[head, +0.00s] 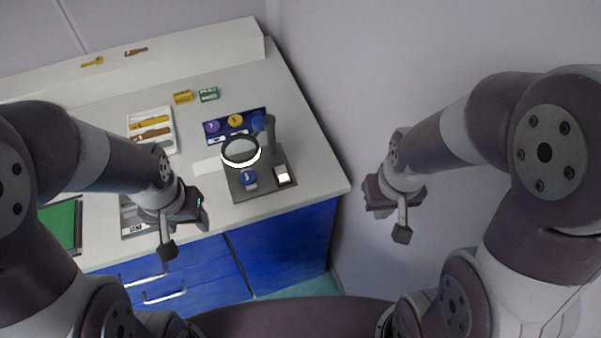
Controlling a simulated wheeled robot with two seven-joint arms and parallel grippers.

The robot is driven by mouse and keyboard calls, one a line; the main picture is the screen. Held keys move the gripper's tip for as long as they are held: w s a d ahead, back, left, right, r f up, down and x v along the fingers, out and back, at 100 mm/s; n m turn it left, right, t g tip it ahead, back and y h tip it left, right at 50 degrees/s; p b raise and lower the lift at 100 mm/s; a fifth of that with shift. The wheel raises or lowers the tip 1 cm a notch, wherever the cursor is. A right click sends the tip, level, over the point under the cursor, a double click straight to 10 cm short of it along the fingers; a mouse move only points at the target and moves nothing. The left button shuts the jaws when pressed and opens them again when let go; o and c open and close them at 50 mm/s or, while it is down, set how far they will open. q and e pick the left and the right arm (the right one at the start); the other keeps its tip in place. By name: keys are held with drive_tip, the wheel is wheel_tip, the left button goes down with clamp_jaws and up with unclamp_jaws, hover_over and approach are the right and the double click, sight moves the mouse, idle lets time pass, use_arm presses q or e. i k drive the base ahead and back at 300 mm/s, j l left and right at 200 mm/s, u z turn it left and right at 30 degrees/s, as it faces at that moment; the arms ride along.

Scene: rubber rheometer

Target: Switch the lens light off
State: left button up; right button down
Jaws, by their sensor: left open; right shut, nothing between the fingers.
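The magnifier lens (240,150) is a round dark-rimmed glass on a dark arm, standing over a dark grey base (242,194) near the right end of the counter. The lower edge of its ring shines bright white. On the base are a blue round part (248,177) and a small pale lit square (283,175); which one is the light's switch I cannot tell. My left gripper (185,233) is open and empty at the counter's front edge, left of the base. My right gripper (402,234) is shut and empty, out past the counter's right end, well apart from the lens.
A blue panel with purple and yellow discs (213,140) lies behind the lens. A white tray (133,130) with yellow and brown pieces is further left. Yellow (183,97) and green (208,94) boxes stand behind. A green mat (59,224) lies at left. Blue drawers (190,270) are below.

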sight(282, 173)
drive_tip(key=i+u, duration=0.2)
drive_tip(key=u, duration=0.3)
drive_tip(key=i+u, duration=0.2)
drive_tip(key=u, duration=0.25)
